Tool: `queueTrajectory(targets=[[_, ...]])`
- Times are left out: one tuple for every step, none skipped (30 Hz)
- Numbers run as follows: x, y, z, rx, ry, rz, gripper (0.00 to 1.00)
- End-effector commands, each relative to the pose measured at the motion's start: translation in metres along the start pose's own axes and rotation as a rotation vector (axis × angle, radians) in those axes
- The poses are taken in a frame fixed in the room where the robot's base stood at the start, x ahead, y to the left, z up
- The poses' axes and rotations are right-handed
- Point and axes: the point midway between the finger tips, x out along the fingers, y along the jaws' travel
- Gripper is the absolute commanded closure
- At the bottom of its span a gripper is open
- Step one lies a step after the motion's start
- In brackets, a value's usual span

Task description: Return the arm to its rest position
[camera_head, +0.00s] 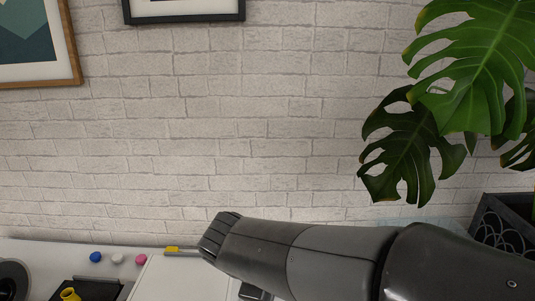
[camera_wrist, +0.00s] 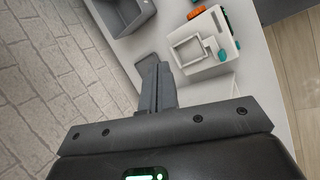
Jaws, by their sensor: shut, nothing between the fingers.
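My arm (camera_head: 320,255) reaches in from the lower right in the head view, and its dark elbow-like end lies in front of the white table top (camera_head: 45,252). In the wrist view my gripper (camera_wrist: 157,75) is shut, its two grey fingers together with nothing between them. The fingers point toward the table top, over a bare part near a flat grey piece. I cannot tell the gripper's fingers in the head view.
In the wrist view a grey bin (camera_wrist: 125,12) and a white device (camera_wrist: 205,45) with teal and orange parts stand on the table. Blue (camera_head: 95,257), white and pink balls lie at left in the head view. A leafy plant (camera_head: 405,150) hangs at right before the brick wall.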

Motion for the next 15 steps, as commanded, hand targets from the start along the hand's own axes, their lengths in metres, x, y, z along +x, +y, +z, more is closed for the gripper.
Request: queueTrajectory(targets=[[0.002,0.003,0.020,0.102,0.022,-0.031,1.00],[0.002,0.002,0.030,0.160,0.035,-0.052,1.00],[0.003,0.002,0.043,0.238,0.055,-0.077,1.00],[0.004,0.001,0.051,0.297,0.069,-0.095,1.00],[0.004,0.000,0.060,0.355,0.083,-0.113,1.00],[0.004,-0.002,0.071,0.435,0.104,-0.133,1.00],[0.004,-0.003,0.079,0.494,0.118,-0.148,1.00],[0.004,-0.005,0.087,0.554,0.134,-0.162,1.00],[0.003,-0.007,0.096,0.633,0.156,-0.179,1.00],[0.003,-0.009,0.103,0.692,0.172,-0.191,1.00],[0.002,-0.010,0.110,0.753,0.190,-0.201,1.00],[0.001,-0.013,0.118,0.829,0.211,-0.214,1.00],[0.000,-0.015,0.124,0.886,0.228,-0.223,1.00],[-0.001,-0.016,0.129,0.940,0.245,-0.229,1.00],[-0.002,-0.018,0.135,1.007,0.265,-0.238,1.00]])
